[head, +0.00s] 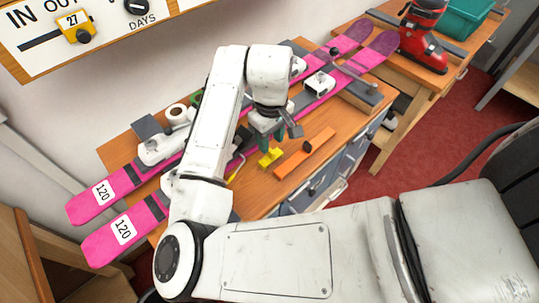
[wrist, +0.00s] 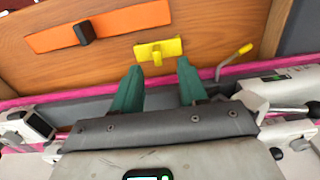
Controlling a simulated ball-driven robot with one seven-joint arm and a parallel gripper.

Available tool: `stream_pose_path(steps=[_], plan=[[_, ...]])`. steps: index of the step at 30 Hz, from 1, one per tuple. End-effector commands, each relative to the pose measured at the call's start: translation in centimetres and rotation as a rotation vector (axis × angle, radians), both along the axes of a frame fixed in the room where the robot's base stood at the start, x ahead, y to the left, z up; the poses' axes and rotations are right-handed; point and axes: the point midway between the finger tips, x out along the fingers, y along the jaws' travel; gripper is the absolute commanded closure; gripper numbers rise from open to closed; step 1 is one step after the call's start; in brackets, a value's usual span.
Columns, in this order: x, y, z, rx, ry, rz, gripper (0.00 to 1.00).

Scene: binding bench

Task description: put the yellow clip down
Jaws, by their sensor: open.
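The yellow clip (head: 270,157) lies on the wooden bench top, beside the orange bar. In the wrist view the clip (wrist: 158,50) is just beyond my fingertips, roughly centred between them, with a small raised part in its middle. My gripper (head: 268,138) points down at the bench close to the clip. In the wrist view its two green fingers (wrist: 159,68) are spread apart with nothing between them. The clip appears apart from both fingers.
An orange bar (head: 304,153) with a dark block lies right of the clip. Pink skis (head: 118,232) marked 120 lie in holders along the bench. A yellow-handled tool (wrist: 235,58) is near the clip. A red boot (head: 423,35) and teal bin (head: 464,18) stand at the far right.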

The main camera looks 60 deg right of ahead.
Motion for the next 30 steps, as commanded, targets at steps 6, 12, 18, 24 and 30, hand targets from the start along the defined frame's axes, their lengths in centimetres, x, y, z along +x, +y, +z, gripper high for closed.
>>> stream_pose_path(steps=[6, 12, 18, 24, 30], plan=[[0.1, -0.2, -1.5, 0.001, 0.001, 0.000, 0.57], [0.3, -0.5, -4.5, 0.001, 0.001, 0.001, 0.57], [0.3, -0.5, -5.7, 0.000, -0.001, 0.000, 0.57], [0.3, -0.5, -5.8, 0.000, -0.001, 0.000, 0.59], [0.3, -0.5, -5.7, 0.000, -0.001, 0.000, 0.79]])
